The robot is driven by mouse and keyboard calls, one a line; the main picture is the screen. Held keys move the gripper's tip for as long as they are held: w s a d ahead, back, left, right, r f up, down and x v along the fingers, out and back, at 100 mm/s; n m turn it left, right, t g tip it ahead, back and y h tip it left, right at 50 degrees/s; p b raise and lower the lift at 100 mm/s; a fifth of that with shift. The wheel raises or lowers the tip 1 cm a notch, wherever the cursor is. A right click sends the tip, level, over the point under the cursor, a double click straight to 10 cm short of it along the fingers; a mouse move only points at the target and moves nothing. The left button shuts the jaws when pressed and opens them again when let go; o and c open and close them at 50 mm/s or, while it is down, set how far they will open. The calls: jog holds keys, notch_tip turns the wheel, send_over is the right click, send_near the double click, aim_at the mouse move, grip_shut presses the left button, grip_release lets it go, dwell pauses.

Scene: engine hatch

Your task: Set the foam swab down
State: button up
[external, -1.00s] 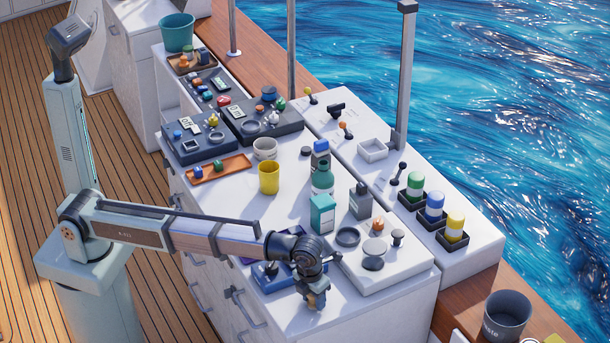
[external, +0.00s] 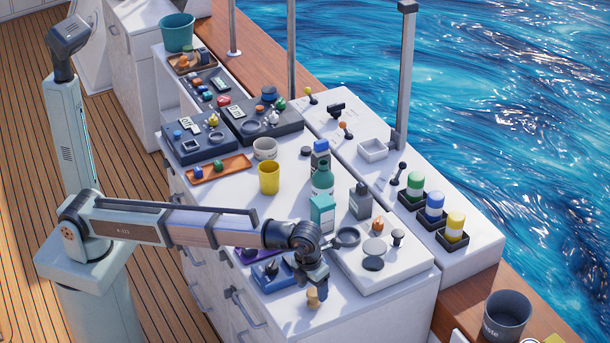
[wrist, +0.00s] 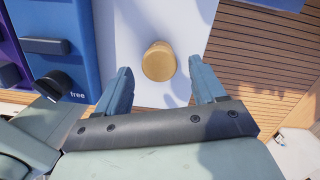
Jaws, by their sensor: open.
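The foam swab (external: 313,297) is a small tan piece standing on the white counter near its front edge. In the wrist view the swab (wrist: 159,61) shows as a round tan top ahead of and between the fingers, with clear space on both sides. My gripper (external: 315,283) is open and just above the swab in the external view. In the wrist view my gripper's two blue-grey fingers (wrist: 160,88) stand wide apart, with nothing between them touching.
A blue panel (wrist: 65,45) with a black knob, marked "free", lies left of the swab. The white plate (external: 400,272) with round discs is to the right. The counter edge and wooden deck (wrist: 255,60) are close by.

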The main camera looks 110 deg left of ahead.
aim_at(310, 295)
jog(key=r, duration=0.7)
jog(key=shift+s+d, duration=0.2)
jog(key=shift+d, duration=0.15)
